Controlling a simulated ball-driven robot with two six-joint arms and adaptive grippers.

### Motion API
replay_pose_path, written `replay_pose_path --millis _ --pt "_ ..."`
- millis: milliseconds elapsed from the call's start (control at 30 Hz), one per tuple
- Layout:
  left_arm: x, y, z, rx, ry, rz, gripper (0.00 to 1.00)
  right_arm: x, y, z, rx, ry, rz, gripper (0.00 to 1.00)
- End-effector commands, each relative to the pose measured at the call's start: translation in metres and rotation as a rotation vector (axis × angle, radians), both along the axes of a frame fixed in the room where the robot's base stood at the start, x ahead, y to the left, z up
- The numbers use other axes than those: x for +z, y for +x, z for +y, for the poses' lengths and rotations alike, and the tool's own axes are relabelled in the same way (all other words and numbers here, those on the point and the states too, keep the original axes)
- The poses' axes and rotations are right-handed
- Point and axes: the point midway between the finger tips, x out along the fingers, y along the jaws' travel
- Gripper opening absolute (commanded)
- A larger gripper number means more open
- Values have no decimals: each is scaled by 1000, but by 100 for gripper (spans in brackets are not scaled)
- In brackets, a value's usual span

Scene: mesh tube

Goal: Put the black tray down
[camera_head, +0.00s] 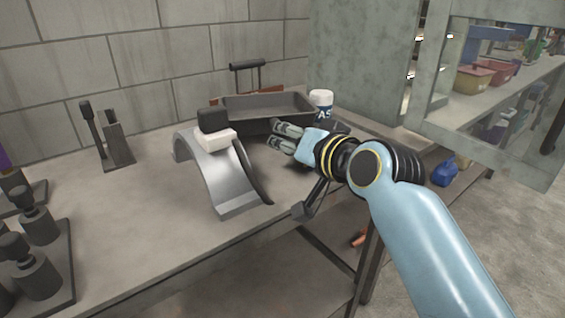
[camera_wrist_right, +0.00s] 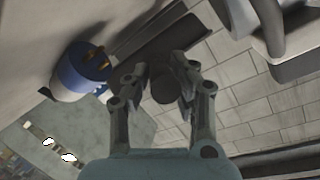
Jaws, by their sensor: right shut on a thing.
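The black tray (camera_head: 283,105) is a dark, shallow, open-topped box at the back of the workbench. It looks level and empty, and I cannot tell if its base touches the bench. My right gripper (camera_head: 274,134) is at its near right side. In the right wrist view my right gripper (camera_wrist_right: 160,74) has its fingers closed around a dark rounded part, which seems to belong to the tray; a dark flat strip, also likely tray, runs behind it. The exact grip is partly hidden in the head view. My left gripper is not in view.
A curved metal arch (camera_head: 222,180) carrying a white and black block (camera_head: 214,130) stands in front. Dark fixtures (camera_head: 110,140) stand left. A concrete pillar (camera_head: 365,60) rises behind. Bare bench lies left of the arch.

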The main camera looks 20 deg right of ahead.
Motion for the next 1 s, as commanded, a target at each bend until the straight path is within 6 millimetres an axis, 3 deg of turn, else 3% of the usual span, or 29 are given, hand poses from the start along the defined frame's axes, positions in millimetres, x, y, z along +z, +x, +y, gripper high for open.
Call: replay_pose_path --millis 300,700,733,867,1000 --pt "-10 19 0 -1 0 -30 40 -39 0 0 -1 1 1 0" --pt "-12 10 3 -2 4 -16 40 -44 0 0 -2 1 -2 0" --pt "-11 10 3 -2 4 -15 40 -44 0 0 -1 1 -1 27" --pt "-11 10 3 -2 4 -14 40 -43 0 0 -1 1 -1 44" --pt "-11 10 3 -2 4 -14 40 -43 0 0 -1 1 -1 46"
